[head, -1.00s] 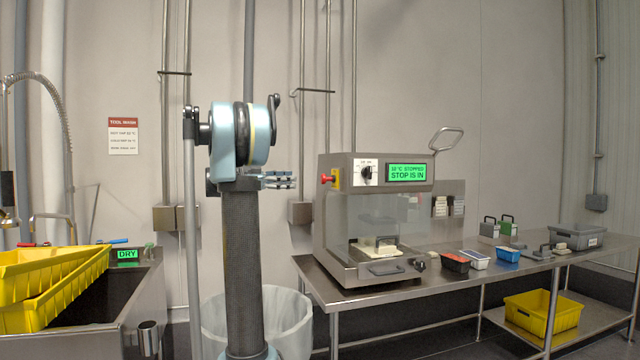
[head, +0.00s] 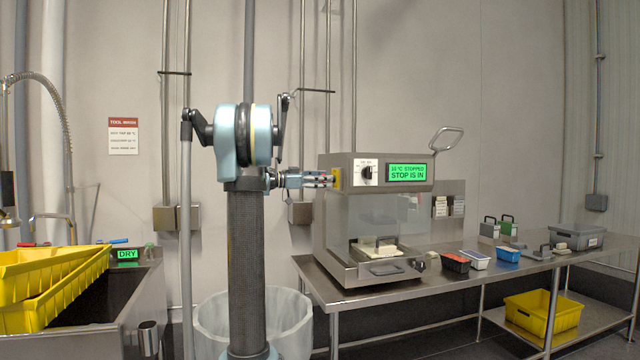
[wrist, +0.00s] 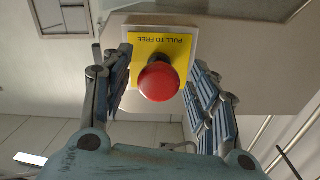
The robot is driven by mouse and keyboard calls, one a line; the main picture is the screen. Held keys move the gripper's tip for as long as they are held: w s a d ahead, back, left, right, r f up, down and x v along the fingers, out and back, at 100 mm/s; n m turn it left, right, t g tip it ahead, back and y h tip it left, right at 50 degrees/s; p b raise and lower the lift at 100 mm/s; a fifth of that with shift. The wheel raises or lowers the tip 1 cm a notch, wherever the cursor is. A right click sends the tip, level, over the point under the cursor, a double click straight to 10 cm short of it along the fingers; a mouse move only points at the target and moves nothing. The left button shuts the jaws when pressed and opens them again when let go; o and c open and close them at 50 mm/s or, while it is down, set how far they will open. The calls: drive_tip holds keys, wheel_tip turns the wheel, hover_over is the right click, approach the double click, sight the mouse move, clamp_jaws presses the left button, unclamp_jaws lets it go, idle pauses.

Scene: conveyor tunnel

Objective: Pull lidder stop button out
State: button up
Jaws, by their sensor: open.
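The lidder (head: 375,215) is a steel machine with a clear front on the bench. Its green display (head: 406,173) reads "STOP IS IN" and 'STOPPED'. The red stop button (wrist: 159,81) sits on a yellow plate (wrist: 176,48) marked "PULL TO FREE", upside down in the wrist view. My gripper (wrist: 160,80) is open, with one finger on each side of the button in that view. I cannot tell if the fingers touch it. In the head view my gripper (head: 330,179) reaches the machine's left side and hides the button; a bit of yellow plate shows there.
A steel bench (head: 350,298) carries the lidder, small red and blue tubs, and a grey bin (head: 577,236). A yellow crate (head: 545,312) is on its lower shelf. A white waste bin (head: 290,325) stands left of the bench. Yellow trays (head: 50,275) lie over the sink at left.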

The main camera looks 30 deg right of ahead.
drive_tip(key=shift+c, duration=0.3)
clamp_jaws()
drive_tip(key=shift+v, duration=0.9)
drive_tip(key=shift+w, duration=0.1)
drive_tip(key=shift+o, duration=0.3)
unclamp_jaws()
drive_tip(key=shift+a, duration=0.15)
